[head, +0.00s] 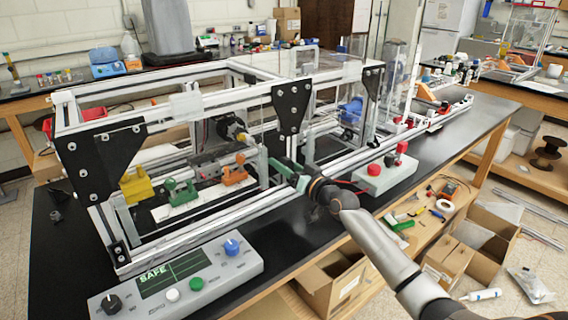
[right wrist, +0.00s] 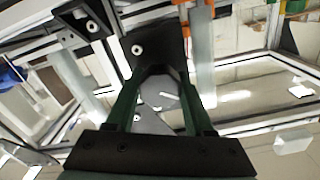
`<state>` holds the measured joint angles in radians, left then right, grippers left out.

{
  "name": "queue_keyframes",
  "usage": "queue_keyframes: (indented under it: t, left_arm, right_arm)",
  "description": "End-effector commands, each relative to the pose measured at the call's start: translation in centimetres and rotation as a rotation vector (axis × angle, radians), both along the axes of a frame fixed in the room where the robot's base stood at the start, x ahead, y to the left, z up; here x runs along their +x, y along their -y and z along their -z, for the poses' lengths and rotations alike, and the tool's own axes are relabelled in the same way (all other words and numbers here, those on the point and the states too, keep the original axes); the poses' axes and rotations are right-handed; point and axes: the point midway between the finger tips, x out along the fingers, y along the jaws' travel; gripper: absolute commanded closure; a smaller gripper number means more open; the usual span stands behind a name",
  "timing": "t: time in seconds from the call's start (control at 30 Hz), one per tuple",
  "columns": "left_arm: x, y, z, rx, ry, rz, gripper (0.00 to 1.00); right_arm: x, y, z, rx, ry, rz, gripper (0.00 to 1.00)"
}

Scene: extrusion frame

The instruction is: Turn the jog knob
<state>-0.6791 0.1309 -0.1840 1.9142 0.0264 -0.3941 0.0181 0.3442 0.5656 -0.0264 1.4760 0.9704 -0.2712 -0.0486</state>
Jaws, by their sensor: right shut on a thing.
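A grey control box (head: 205,268) lies at the bench's front left, its screen (head: 172,276) reading SAFE. It bears a blue knob (head: 231,247) and a black knob (head: 112,303). Their labels are too small to tell which is the jog knob. My right gripper (head: 277,165), with green fingers, is at the frame's front, above and right of the box, well apart from both knobs. In the right wrist view its fingers (right wrist: 160,75) are closed in near a dark plate of the frame (right wrist: 158,42). What they grip cannot be made out. My left gripper is out of view.
The extrusion frame (head: 180,218) stands behind the box, with yellow, green and orange clamps inside. A second box (head: 385,175) with a red button stands right of my right gripper. Cardboard boxes (head: 335,282) stand below the bench's front edge.

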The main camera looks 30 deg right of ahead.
Motion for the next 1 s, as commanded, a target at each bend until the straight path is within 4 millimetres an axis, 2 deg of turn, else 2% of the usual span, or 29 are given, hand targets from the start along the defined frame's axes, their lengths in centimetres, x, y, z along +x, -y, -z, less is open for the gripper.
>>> queue_keyframes:
  t: [0.6, 1.0]
  left_arm:
    - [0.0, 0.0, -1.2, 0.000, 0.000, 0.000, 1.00]
    - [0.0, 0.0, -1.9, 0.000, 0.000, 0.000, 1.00]
  right_arm:
    - [0.0, 0.0, 0.1, 0.585, -0.049, 0.000, 1.00]
    - [0.0, 0.0, 0.2, 0.861, -0.071, 0.000, 1.00]
